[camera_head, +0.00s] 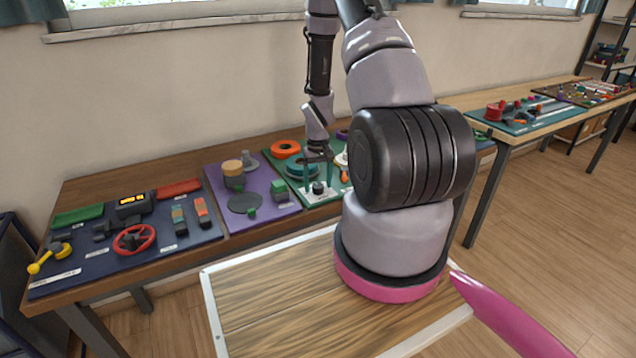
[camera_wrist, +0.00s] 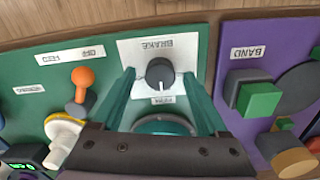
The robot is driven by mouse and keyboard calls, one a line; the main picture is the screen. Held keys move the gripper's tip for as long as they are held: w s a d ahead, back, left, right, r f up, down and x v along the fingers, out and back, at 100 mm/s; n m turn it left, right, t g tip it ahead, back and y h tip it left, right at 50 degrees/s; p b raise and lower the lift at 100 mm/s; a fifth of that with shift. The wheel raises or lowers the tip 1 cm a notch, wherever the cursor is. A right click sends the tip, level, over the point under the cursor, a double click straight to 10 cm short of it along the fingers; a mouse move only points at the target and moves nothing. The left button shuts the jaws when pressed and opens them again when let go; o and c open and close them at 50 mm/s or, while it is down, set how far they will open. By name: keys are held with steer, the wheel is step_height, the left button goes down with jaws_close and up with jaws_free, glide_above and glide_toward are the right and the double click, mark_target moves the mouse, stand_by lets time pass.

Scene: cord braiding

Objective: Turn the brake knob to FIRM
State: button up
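The brake knob (camera_wrist: 159,73) is a small dark round knob on a white plate (camera_wrist: 187,54) marked BRAKE, upside down in the wrist view. A small label (camera_wrist: 163,100) sits at the plate's edge nearer my gripper; its print is too small to read surely. The knob also shows in the head view (camera_head: 318,187). My gripper (camera_wrist: 160,76) is open, with one teal finger on each side of the knob and a visible gap on both sides. In the head view my gripper (camera_head: 319,172) points down over the plate. The knob's setting is not clear.
A teal round part (camera_wrist: 162,125) lies close to the plate, under my gripper. An orange-topped lever (camera_wrist: 82,78) stands on the green panel. The purple panel (camera_head: 262,214) carries blocks and discs. The blue panel (camera_head: 190,236) has a red handwheel (camera_head: 134,239).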

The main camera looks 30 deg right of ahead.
mark_target(318, 185)
steer(key=shift+r, duration=0.1)
step_height(318, 185, up, 11)
steer(key=shift+f, duration=0.2)
stand_by(0.6)
